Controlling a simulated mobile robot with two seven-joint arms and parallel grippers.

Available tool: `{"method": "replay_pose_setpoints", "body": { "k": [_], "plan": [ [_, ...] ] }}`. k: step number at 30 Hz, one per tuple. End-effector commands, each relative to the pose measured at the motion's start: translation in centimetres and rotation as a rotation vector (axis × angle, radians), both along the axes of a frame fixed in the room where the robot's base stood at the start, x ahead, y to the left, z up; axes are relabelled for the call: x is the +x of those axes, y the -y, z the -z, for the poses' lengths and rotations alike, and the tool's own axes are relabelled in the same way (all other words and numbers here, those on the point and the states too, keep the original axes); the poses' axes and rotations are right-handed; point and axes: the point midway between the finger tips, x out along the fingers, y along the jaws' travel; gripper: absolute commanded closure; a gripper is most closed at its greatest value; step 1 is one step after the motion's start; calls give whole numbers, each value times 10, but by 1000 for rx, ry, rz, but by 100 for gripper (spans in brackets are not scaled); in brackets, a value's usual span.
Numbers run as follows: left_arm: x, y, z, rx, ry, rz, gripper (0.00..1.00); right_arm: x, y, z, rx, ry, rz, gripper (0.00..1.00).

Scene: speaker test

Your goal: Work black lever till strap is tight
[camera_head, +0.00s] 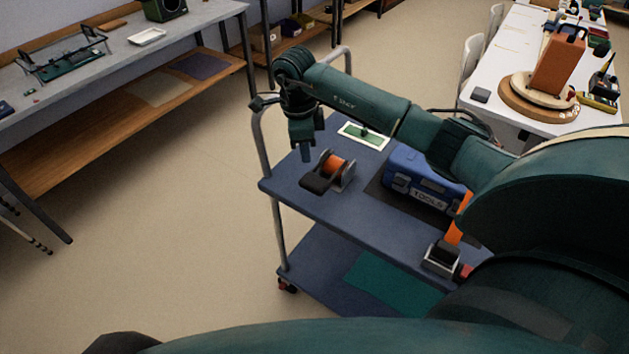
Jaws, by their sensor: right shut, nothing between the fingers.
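A ratchet with an orange strap roll (335,163) and a black lever (317,182) sits on the cart's blue top (300,205) at its left end. The lever lies low, towards the front left. A blue toolbox (425,184) marked TOOLS stands to the right on a dark mat. An orange strap piece (458,228) runs down to a metal and black fitting (441,258) at the cart's near right; my arm hides part of it. My right gripper (306,156) points down, shut and empty, just behind and left of the ratchet, apparently above the top. My left gripper is out of view.
A green and white card (364,134) lies behind the ratchet under my right arm. The cart has a metal rail (262,145) on its left and a lower shelf (315,270). A workbench (110,75) stands left; floor between is clear. A white table (520,50) stands right.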

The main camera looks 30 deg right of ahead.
Motion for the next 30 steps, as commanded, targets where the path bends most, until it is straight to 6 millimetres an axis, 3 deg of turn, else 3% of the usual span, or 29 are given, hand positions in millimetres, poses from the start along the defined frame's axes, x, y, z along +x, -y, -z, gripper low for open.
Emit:
{"method": "replay_pose_setpoints", "body": {
  "k": [17,30],
  "plan": [
    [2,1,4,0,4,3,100,0,6,3,-21,-1,3,100],
    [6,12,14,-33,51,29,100,-2,9,54,-21,-2,3,100]
  ]
}}
